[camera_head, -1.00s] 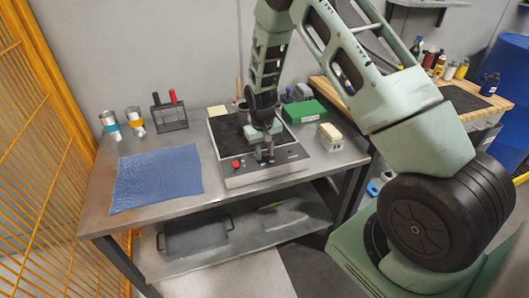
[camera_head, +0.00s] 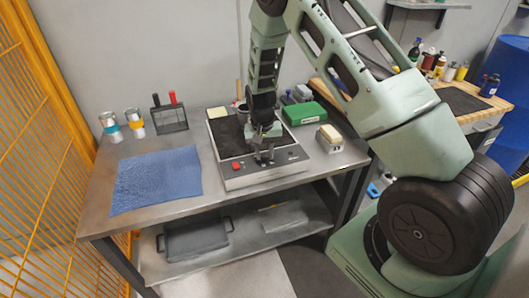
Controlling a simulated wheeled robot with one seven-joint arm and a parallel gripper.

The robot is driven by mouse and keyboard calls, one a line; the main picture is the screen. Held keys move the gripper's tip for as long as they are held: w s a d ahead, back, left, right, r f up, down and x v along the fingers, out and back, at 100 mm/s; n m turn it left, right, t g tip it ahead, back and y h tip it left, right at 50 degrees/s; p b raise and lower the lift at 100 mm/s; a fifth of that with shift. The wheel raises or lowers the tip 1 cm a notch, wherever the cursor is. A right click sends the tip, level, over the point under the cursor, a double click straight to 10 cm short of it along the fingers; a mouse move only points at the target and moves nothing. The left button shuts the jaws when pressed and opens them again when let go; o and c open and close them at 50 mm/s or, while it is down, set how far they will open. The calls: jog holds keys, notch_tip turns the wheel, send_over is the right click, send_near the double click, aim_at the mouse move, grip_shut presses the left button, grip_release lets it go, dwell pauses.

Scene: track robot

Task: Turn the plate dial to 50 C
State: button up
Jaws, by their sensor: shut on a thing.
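The hot plate (camera_head: 232,183) stands on the metal bench, with a dark top and a light grey front panel. A red knob (camera_head: 236,166) sits on the left part of its panel, clear of my gripper. My gripper (camera_head: 264,160) points down at the middle of the panel and is shut on the plate dial. The jaws hide the dial, so its pointer and setting cannot be read. The scale marks are too small to make out.
A blue mat (camera_head: 157,180) lies left of the plate. Two cans, a wire basket (camera_head: 170,118), a green box (camera_head: 304,112) and a cream-topped block (camera_head: 330,138) stand around it. A yellow mesh fence (camera_head: 40,130) borders the left side.

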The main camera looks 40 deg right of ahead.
aim_at(262, 155)
jog(key=o, duration=1)
jog(key=r, duration=0.5)
jog(key=r+b, duration=0.1)
jog(key=r, duration=0.5)
jog(key=r+b, duration=0.1)
jog(key=r, duration=0.5)
jog(key=shift+w+a+r, duration=0.25)
jog(key=shift+a, duration=0.1)
